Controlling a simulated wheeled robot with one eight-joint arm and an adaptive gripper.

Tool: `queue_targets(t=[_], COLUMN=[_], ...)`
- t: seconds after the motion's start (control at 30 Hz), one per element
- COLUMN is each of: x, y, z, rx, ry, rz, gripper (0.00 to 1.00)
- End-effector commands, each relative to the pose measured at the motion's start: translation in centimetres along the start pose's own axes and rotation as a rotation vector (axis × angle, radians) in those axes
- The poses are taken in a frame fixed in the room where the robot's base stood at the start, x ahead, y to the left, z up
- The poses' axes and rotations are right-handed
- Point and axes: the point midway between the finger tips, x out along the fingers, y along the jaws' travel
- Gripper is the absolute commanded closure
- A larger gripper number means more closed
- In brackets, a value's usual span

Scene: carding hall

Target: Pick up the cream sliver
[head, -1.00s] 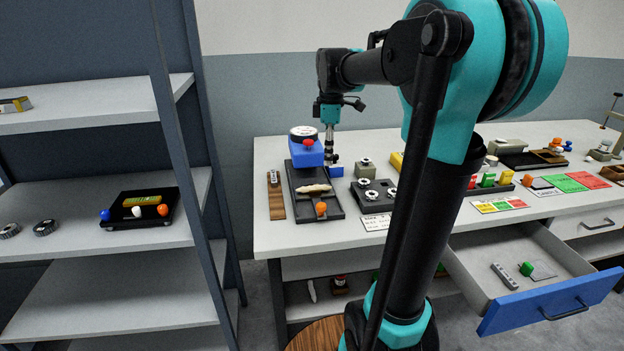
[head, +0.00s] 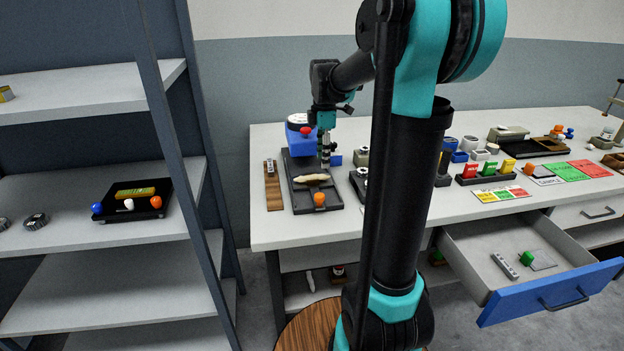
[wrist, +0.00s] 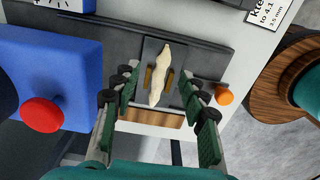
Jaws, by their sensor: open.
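The cream sliver (head: 312,178) lies across a dark tray (head: 331,205) on the workbench. In the wrist view the sliver (wrist: 161,72) is a pale, tapered strand resting over a dark plate with yellowish strips on either side. My gripper (head: 325,160) is above the bench near the far side of the sliver. In the wrist view my gripper (wrist: 162,112) is open and empty, its green-padded fingers apart on either side of the sliver's near end. I cannot tell the exact height of the fingers above it.
A blue device with a red knob (wrist: 40,114) stands beside the sliver, and an orange knob (wrist: 224,97) sits on the other side. A wooden strip (head: 272,186) lies left of the tray. An open drawer (head: 468,262) juts out at the right.

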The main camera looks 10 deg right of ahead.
Motion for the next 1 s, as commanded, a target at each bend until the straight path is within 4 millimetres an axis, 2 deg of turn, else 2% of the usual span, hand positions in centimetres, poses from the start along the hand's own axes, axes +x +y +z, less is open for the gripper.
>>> queue_targets(t=[0.17, 0.4, 0.5, 0.77, 1.0], x=[1.1, 4.4, 5.3, 5.6, 5.6], y=[-0.1, -0.5, -0.5, -0.5, -0.5], z=[0.1, 0.3, 0.3, 0.3, 0.3], rx=[0.001, 0.0, 0.0, 0.0, 0.0], ry=[0.0, 0.0, 0.0, 0.0, 0.0], rz=[0.0, 0.0, 0.0, 0.0, 0.0], gripper=[0.57, 0.57, 0.57, 0.57, 0.84])
